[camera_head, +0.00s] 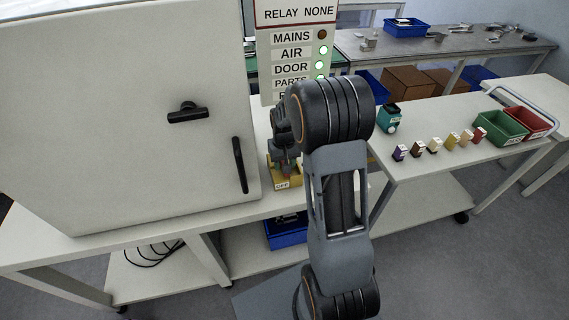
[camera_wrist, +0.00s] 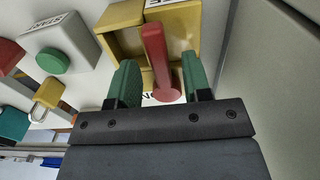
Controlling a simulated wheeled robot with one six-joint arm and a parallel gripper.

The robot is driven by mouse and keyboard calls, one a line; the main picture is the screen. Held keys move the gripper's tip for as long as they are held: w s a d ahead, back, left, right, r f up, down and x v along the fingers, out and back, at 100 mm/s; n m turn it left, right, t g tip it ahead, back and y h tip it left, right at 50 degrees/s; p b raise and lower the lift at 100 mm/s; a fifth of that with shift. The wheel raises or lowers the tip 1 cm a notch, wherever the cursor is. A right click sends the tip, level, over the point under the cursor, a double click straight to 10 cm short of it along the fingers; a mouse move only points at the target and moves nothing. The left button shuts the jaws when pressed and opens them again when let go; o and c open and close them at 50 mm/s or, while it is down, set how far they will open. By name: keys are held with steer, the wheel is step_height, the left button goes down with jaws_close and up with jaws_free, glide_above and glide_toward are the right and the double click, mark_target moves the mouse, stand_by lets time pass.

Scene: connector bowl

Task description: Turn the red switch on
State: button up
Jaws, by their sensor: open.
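The red switch lever (camera_wrist: 157,62) stands out from an open-fronted yellow box (camera_wrist: 121,17) in the wrist view. My gripper (camera_wrist: 160,80) is open, with one green finger on each side of the lever. A gap shows between the lever and each finger, so neither visibly touches it. In the head view the yellow box (camera_head: 285,184) sits on the bench beside the big cabinet. There my arm hides most of the area, and the gripper and lever are hard to make out. Part of a label shows below the lever, largely covered.
In the wrist view a grey START box with a green button (camera_wrist: 53,61) is left of the yellow box, and a yellow padlock (camera_wrist: 46,97) is further left. The cabinet (camera_head: 120,110) stands left in the head view. A status sign (camera_head: 296,50) rises behind my arm.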

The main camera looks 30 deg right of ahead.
steer(key=shift+f, duration=0.45)
steer(key=shift+c, duration=0.4)
jaws_close()
